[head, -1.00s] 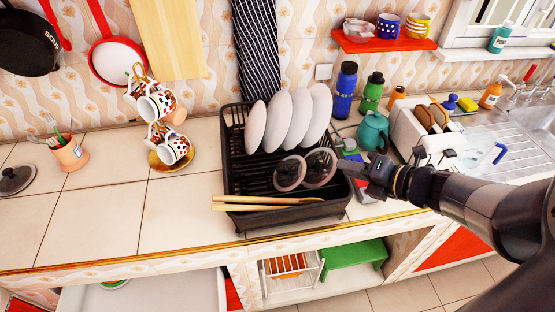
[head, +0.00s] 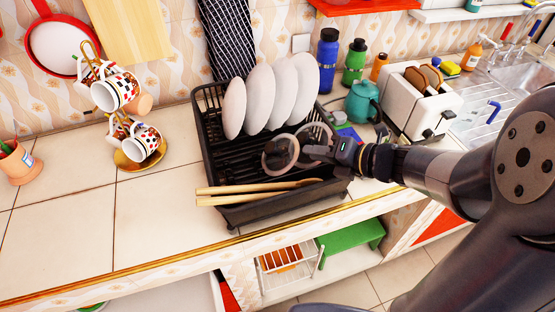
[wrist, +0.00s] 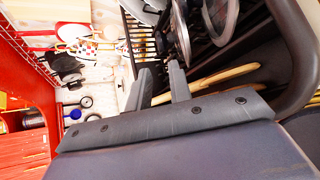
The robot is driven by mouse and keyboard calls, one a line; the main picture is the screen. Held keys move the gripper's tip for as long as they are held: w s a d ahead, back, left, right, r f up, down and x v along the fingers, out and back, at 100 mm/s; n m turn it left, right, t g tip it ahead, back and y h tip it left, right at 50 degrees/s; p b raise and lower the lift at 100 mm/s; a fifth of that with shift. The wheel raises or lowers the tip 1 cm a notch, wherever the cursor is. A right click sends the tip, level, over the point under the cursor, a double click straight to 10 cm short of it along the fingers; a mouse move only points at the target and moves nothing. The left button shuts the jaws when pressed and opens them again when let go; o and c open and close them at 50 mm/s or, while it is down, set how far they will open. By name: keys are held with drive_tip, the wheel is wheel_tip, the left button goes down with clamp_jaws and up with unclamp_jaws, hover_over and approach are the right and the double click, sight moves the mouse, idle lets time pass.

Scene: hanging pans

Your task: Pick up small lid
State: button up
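Two round glass lids stand on edge in the black dish rack (head: 232,212). The front lid (head: 279,153) has a pale rim; the rear lid (head: 322,128) is partly hidden by my gripper. I cannot tell which is the small one. My gripper (head: 312,152) is at the rack's right side, close beside the lids. In the wrist view, the fingers (wrist: 160,85) are apart with nothing between them. The near lid (wrist: 181,33) and the other lid (wrist: 219,16) show just beyond the fingers there; contact is not visible.
Several white plates (head: 258,98) stand behind the lids. Wooden utensils (head: 250,190) lie across the rack's front. A teal kettle (head: 362,101) and a white toaster (head: 421,102) stand to the right.

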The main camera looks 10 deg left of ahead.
approach(277, 147)
drive_tip(key=a+f, duration=0.1)
drive_tip(key=a, duration=0.1)
drive_tip(key=shift+w+p+x, duration=0.2)
drive_tip(key=shift+p+x, duration=0.2)
drive_tip(key=shift+x, duration=1)
drive_tip(key=shift+w+p+x, duration=0.15)
drive_tip(key=shift+p+x, duration=0.2)
drive_tip(key=shift+x, duration=1.05)
drive_tip(key=shift+d, duration=0.1)
drive_tip(key=shift+c, duration=0.4)
clamp_jaws()
